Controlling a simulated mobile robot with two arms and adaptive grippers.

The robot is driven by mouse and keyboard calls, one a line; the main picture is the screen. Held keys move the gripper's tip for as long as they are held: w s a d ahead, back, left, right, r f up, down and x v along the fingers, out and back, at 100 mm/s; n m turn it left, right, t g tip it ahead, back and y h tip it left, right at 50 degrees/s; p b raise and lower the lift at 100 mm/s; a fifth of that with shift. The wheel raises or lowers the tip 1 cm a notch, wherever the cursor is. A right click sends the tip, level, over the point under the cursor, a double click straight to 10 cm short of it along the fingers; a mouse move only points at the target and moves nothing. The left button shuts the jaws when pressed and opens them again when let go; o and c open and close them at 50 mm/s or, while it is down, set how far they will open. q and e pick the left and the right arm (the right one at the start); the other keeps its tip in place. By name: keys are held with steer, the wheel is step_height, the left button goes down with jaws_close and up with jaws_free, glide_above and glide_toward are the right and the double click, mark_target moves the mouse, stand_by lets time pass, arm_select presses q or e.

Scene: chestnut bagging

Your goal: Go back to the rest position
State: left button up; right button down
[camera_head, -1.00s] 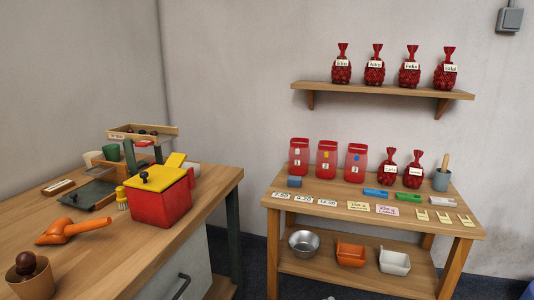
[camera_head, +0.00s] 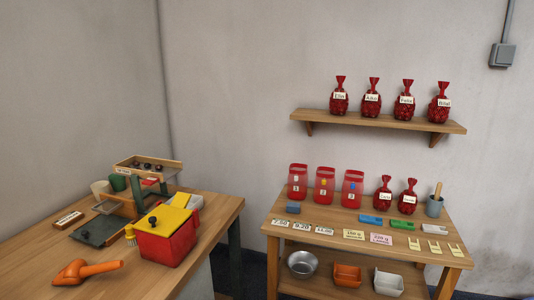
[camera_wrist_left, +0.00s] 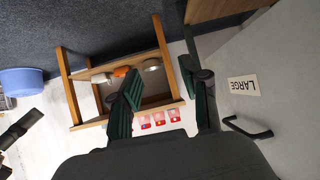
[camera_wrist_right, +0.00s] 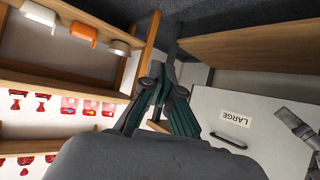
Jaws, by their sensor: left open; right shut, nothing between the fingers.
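My left gripper (camera_wrist_left: 164,78) shows in the left wrist view with its two dark green fingers wide apart and nothing between them. A low wooden table with bowls and red bags lies beyond it. My right gripper (camera_wrist_right: 167,65) shows in the right wrist view with its fingers together and empty. It is in the air in front of a grey cabinet door marked LARGE (camera_wrist_right: 240,115). Neither gripper shows in the head view.
A wooden workbench (camera_head: 60,265) at left bears a red box with yellow lid (camera_head: 167,238), an orange scoop (camera_head: 85,271) and a sorting stand. A side table (camera_head: 290,250) holds red bags, labels and bowls. A wall shelf (camera_head: 385,122) bears several tied red bags. A blue tub (camera_wrist_left: 22,81) stands apart.

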arm_select(q)
steer(key=s+a+f+g+y+p, duration=0.1)
steer(key=s+a+f+g+p, duration=0.1)
steer(key=s, duration=0.8)
steer(key=s+a+f+g+p, duration=0.3)
steer(key=s+p, duration=0.4)
steer(key=s, duration=0.4)
steer(key=s+a+f+g+y+p, duration=0.1)
steer(key=s+a+f+g+p, duration=0.2)
steer(key=s, duration=0.8)
step_height(320, 180, down, 3)
steer(key=shift+s+a+f+g+y+p, duration=0.1)
steer(key=shift+s+a+g+y+p, duration=0.15)
steer(key=shift+g+p, duration=0.75)
arm_select(e)
steer(key=s+d+f+g+h, duration=0.1)
steer(key=s+d+f+g, duration=0.1)
steer(key=s, duration=0.8)
steer(key=s+d+f+g, duration=0.3)
steer(key=s+f+g, duration=0.1)
steer(key=s, duration=0.7)
steer(key=s+d+f+g+h, duration=0.1)
steer(key=s+d+f+g, duration=0.2)
steer(key=s, duration=0.8)
step_height(320, 180, down, 2)
steer(key=shift+s+d+f+g+h, duration=0.1)
steer(key=shift+s+d+g+h, duration=0.15)
steer(key=shift+g, duration=0.25)
steer(key=shift+w, duration=0.1)
